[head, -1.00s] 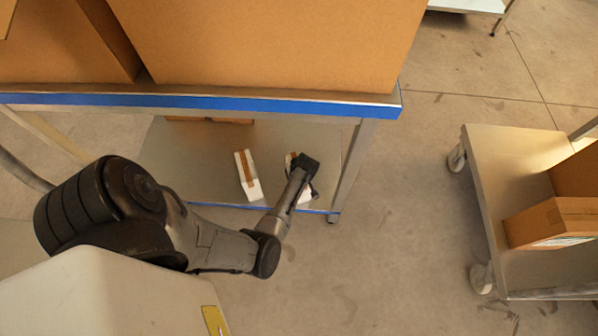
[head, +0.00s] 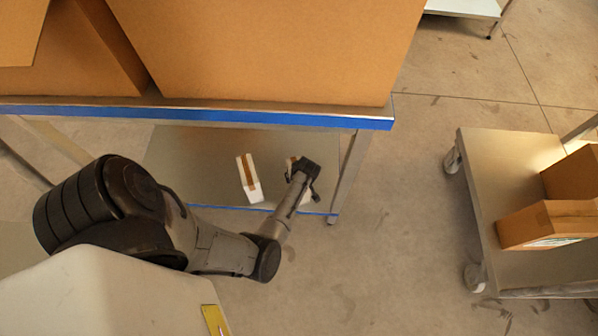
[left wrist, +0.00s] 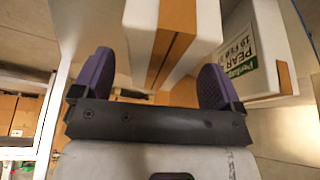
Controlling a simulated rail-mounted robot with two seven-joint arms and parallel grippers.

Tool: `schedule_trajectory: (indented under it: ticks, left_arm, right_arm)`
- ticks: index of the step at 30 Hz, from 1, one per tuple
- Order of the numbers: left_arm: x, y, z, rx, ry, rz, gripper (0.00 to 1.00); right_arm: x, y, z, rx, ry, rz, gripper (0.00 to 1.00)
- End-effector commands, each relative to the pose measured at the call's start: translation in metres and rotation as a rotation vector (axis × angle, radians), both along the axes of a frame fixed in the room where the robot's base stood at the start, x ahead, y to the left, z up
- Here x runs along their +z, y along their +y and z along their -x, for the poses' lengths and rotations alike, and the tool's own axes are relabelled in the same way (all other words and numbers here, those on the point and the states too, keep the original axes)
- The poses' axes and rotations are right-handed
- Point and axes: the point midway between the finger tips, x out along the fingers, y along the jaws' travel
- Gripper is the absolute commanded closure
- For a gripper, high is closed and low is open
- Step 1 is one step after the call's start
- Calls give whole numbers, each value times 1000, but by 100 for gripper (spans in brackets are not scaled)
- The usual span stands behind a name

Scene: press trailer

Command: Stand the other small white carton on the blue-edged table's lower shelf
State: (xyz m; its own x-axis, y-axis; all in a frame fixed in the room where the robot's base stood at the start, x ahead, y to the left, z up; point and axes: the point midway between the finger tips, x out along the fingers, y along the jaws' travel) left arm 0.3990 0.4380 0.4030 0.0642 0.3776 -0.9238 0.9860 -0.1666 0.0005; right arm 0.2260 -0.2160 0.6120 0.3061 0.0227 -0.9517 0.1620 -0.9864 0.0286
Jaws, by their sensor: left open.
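Two small white cartons with brown tape are on the lower shelf (head: 200,165) of the blue-edged table (head: 200,114). One carton (head: 249,182) stands clear, left of my left gripper (head: 304,172) in the head view. The other carton (head: 291,163) is mostly hidden behind that gripper. In the left wrist view my gripper's two fingers (left wrist: 157,62) are spread either side of a white carton (left wrist: 140,35) with a brown strip. I cannot tell whether they touch it. Another white carton (left wrist: 251,50) with a green PEAR label is beyond the right finger. My right gripper is not in view.
Large brown boxes (head: 260,45) fill the table top above the shelf. A table leg (head: 349,175) stands just right of my gripper. A wheeled trolley (head: 485,180) with brown boxes (head: 550,224) is at the right, with clear floor between.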

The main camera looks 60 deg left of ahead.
Motion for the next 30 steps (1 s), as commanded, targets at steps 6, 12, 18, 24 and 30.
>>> schedule_trajectory:
  ticks: [6,12,18,24,30]
  left_arm:
    - [37,-13,2,0,0,2,9]
    - [62,-23,4,0,1,1,9]
    - [77,-27,7,-7,2,-5,9]
    - [118,-1,25,-157,25,-93,9]
    - [188,-29,49,-569,72,-158,9]
  right_arm:
    - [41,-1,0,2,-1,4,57]
    - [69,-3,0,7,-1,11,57]
    - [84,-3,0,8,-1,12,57]
    - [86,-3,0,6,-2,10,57]
    - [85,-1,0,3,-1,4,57]
